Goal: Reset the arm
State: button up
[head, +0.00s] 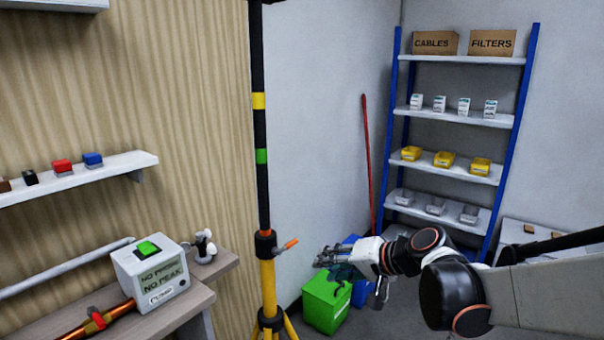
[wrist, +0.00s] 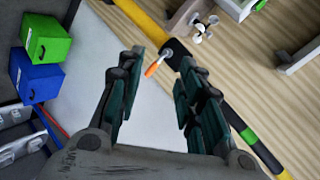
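My gripper (head: 330,258) is at the end of my arm, which reaches in from the right in the head view. The gripper is held in the air in front of the green bin, pointing left toward the pole. In the wrist view its two dark green fingers (wrist: 157,95) stand wide apart with nothing between them. Beyond the fingertips is the pole's orange lever (wrist: 154,67), apart from the gripper.
A yellow and black pole (head: 267,270) stands left of my gripper. A bench with a pump box (head: 150,272) is at left. A green bin (head: 326,303) and a blue bin (wrist: 40,82) stand on the floor. A blue-framed shelf rack (head: 457,118) stands behind.

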jog(key=s+d+n+h, duration=0.1)
jog(key=s+d+h, duration=0.2)
jog(key=s, duration=0.5)
jog(key=s+d+n+h, duration=0.1)
jog(key=s+d+h, duration=0.1)
jog(key=s+d, duration=0.3)
jog(key=s+d+f+n+h, duration=0.1)
jog(key=s+d+h, duration=0.2)
jog(key=s, duration=0.7)
jog(key=shift+s+d+g+h, duration=0.3)
jog(key=shift+d, duration=0.7)
jog(key=shift+f, duration=0.1)
